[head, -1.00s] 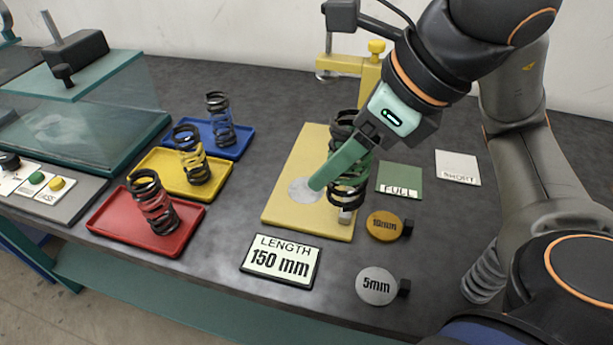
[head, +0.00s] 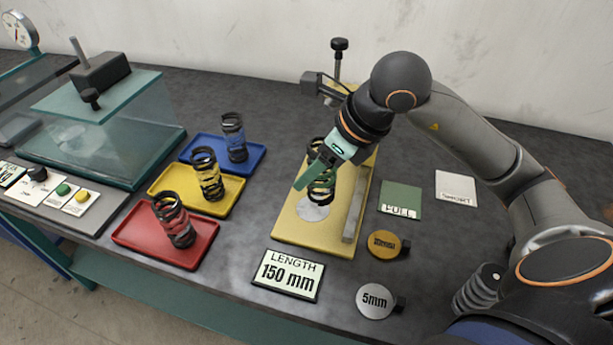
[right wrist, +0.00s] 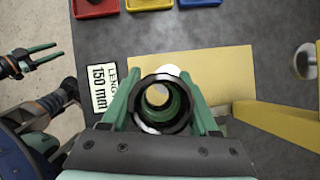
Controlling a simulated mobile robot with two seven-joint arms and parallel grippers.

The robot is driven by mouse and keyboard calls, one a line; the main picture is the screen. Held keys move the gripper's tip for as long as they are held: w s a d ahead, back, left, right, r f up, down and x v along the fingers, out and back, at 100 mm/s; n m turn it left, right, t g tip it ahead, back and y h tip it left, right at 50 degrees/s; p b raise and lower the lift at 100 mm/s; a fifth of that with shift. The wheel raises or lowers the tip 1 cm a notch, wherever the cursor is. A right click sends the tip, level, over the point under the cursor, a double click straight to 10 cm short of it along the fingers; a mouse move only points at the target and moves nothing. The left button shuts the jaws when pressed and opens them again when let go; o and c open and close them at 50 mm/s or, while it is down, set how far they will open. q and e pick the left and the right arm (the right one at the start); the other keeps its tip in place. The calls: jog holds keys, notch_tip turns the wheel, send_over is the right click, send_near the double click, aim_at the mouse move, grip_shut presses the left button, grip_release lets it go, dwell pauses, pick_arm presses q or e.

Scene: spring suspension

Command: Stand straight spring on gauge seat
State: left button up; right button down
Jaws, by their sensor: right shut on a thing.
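My right gripper (head: 308,178) is shut on a black and green coil spring (head: 322,186), held roughly upright over the yellow gauge plate (head: 289,233). The pale round seat (head: 312,208) on the plate shows just below and in front of the spring. Whether the spring's lower end touches the plate is unclear. In the right wrist view I look down through the spring (right wrist: 160,95) between the green fingers, and a sliver of the seat (right wrist: 171,70) shows past its rim. My left gripper (right wrist: 60,52) shows only in the right wrist view, off to the left, with its fingers apart and empty.
A grey bar (head: 354,205) lies along the plate's right side, and a clamp with a black knob (head: 339,45) stands behind. Red (head: 140,236), yellow (head: 215,206) and blue (head: 252,160) trays hold springs on the left. A length sign (head: 287,275) and discs lie in front.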

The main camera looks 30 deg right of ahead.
jog(key=shift+w+d+f, duration=0.15)
jog(key=shift+w+f, duration=0.45)
jog(key=shift+f, duration=0.65)
jog(key=shift+w+d+f, duration=0.1)
jog(key=shift+w+f, duration=0.5)
jog(key=shift+f, duration=0.65)
jog(key=shift+w+d+f, duration=0.15)
jog(key=shift+w+f, duration=0.45)
jog(key=shift+f, duration=0.65)
jog(key=shift+f, duration=0.1)
jog(key=shift+c, duration=0.7)
grip_release()
jog(key=v, duration=1.2)
